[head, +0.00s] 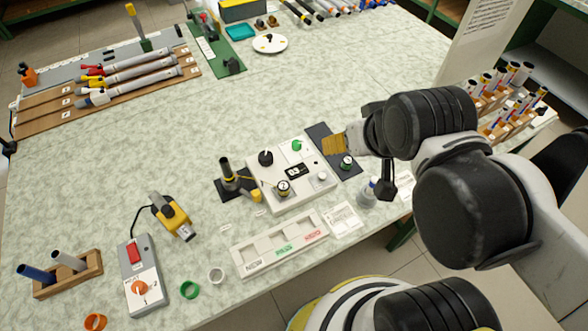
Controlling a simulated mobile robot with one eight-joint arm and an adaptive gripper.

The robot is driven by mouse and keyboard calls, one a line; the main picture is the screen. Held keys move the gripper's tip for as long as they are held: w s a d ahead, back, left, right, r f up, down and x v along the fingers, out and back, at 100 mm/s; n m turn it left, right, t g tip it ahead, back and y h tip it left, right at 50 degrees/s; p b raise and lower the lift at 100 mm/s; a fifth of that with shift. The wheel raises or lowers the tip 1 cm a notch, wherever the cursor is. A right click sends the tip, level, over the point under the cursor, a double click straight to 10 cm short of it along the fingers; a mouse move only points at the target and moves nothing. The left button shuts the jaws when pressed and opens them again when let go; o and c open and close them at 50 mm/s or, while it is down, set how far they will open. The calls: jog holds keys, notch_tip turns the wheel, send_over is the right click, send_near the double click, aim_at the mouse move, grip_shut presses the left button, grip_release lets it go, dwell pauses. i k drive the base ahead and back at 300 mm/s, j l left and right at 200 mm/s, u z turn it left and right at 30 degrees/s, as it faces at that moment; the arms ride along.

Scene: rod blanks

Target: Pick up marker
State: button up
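No single item can be picked out for certain as the marker. Several upright pen-like rods with coloured bands (490,100) stand in wooden racks at the right. My gripper (340,145) is above the table by the dark pad right of the white control box. Its tan tip points left, and a black part hangs lower right. Its wrist hides much of it, so its opening and any held thing are unclear.
The white control box (283,187) with knobs sits mid-table, with a white labelled tray (280,245) in front. A yellow tool (174,216), a switch box (142,275) and a two-rod wooden stand (68,285) are at left. An upright white panel (483,40) rises at right. The table's middle back is clear.

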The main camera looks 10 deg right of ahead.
aim_at(373, 181)
jog(key=z, duration=0.5)
jog(key=u, duration=1.45)
jog(key=k+l+z, duration=0.1)
jog(key=z, duration=0.35)
jog(key=l+z, duration=0.45)
jog(key=k+j+z, duration=0.1)
jog(key=j+z, duration=0.15)
jog(key=k+j+z, duration=0.25)
jog(key=j+z, duration=0.2)
jog(key=j, duration=0.15)
